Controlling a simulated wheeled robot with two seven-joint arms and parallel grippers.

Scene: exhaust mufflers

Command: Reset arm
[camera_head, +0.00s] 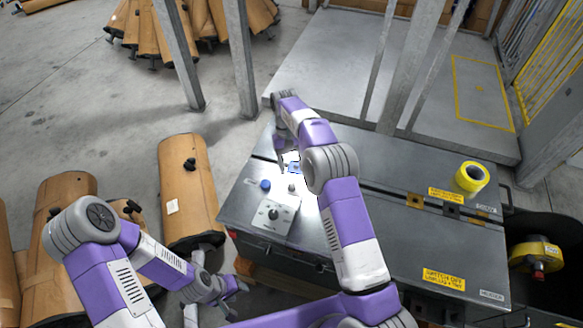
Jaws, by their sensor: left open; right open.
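My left arm comes in from the left, and its gripper (236,294) hangs open and empty low in the picture, just left of the metal bench's front left corner. My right arm reaches up over the metal bench (400,230) and bends back at its far left end. Its gripper (286,150) points down over the bench's left part, near a small blue and white item (293,166). The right fingers are small and partly hidden by my arm, and I see nothing held in them.
A control box (274,214) with a dial and a blue button (265,185) sit on the bench. A yellow tape roll (471,177) lies at its right. Metal posts (243,60) rise behind the bench.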

